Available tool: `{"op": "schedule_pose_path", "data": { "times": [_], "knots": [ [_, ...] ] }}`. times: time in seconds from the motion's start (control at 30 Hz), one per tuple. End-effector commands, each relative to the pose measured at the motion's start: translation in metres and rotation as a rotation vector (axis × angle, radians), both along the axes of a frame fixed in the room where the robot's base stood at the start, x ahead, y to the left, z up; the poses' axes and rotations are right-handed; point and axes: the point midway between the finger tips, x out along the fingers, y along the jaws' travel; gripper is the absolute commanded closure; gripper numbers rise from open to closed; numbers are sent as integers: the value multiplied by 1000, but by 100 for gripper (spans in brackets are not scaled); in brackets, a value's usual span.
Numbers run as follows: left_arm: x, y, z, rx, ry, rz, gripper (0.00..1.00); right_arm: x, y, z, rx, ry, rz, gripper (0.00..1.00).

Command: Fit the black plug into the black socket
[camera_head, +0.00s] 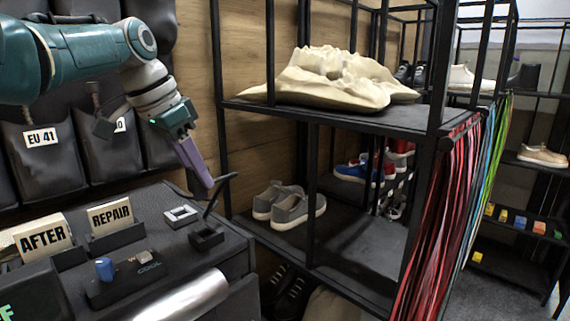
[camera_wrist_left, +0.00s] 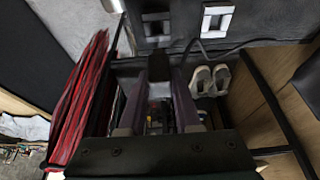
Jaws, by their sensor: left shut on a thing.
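My left gripper (camera_head: 207,182) reaches in from the left, its purple fingers pointing down over the counter's right end. It is shut on the black plug (camera_head: 226,179), a small dark piece with a thin black lead hanging from it. In the left wrist view the plug (camera_wrist_left: 160,91) sits between the two fingers. The black socket (camera_head: 206,238) is a square frame on the counter, below the gripper and apart from the plug. It also shows in the left wrist view (camera_wrist_left: 157,28). My right gripper is not in view.
A white socket (camera_head: 181,216) lies beside the black one. AFTER (camera_head: 42,238) and REPAIR (camera_head: 111,214) signs and a blue cylinder (camera_head: 105,268) stand to the left. A black rack (camera_head: 345,119) with grey sneakers (camera_head: 298,207) stands close on the right.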

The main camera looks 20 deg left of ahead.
Motion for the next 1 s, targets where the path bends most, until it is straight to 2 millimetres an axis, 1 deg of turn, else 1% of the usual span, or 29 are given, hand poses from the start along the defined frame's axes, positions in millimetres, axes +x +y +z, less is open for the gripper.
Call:
{"op": "schedule_pose_path", "data": {
  "times": [0.03, 0.3, 0.5, 0.63, 1.0],
  "knots": [
    [0, 0, -8, 0, 0, 0, 100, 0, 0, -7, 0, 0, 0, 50],
    [0, 0, -36, 0, 1, 0, 100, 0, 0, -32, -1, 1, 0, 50],
    [0, 0, -53, 0, 0, 0, 100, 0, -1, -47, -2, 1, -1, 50],
    [0, 0, -56, 0, 0, 0, 100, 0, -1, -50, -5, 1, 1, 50],
    [0, 0, -56, 0, 0, 0, 100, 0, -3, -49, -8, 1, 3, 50]
  ]
}}
